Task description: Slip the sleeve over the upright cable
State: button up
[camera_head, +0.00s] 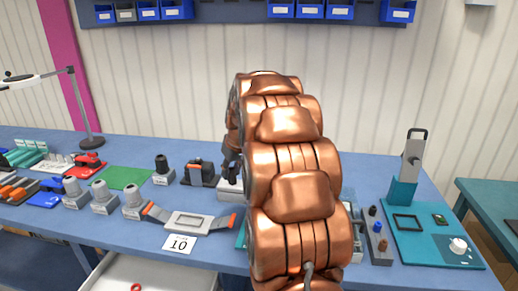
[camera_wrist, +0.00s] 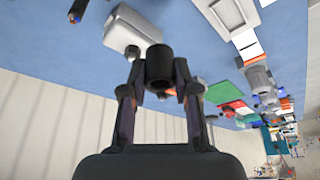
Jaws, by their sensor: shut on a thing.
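My gripper (camera_wrist: 160,88) is shut on a short black hollow sleeve (camera_wrist: 160,62), held between its two fingertips with the open end showing in the wrist view. In the head view, my gripper (camera_head: 231,163) is a small dark shape, mostly hidden by my copper-coloured arm, and the sleeve cannot be made out. A dark cable-like piece with an orange-brown tip (camera_wrist: 77,12) is at the upper left of the wrist view, apart from the sleeve. I cannot tell for sure whether it is the upright cable.
A pale block (camera_wrist: 131,27) lies near the sleeve in the wrist view. On the blue bench, grey holders (camera_head: 104,197), a grey bracket (camera_head: 188,223) and a green mat (camera_head: 124,178) stand left of my arm. A teal board (camera_head: 432,248) with a tall grey tool is at right.

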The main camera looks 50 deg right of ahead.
jog(key=s+d+r, duration=0.1)
jog(key=d, duration=0.1)
jog(key=s+d+r, duration=0.2)
jog(key=d, duration=0.1)
jog(key=s+d+r+p, duration=0.1)
jog(key=d, duration=0.1)
jog(key=shift+s+d+r, duration=0.25)
jog(key=shift+s+r, duration=0.05)
jog(key=shift+f, duration=2.5)
jog(key=shift+s+b, duration=0.2)
jog(key=shift+b, duration=0.5)
jog(key=shift+f, duration=0.15)
jog(key=shift+f+b, duration=0.6)
jog(key=shift+f, duration=0.1)
jog(key=shift+f, duration=0.1)
jog(key=shift+f+b, duration=0.65)
jog(key=shift+f, duration=0.1)
jog(key=o, duration=0.9)
jog(key=shift+c, duration=0.2)
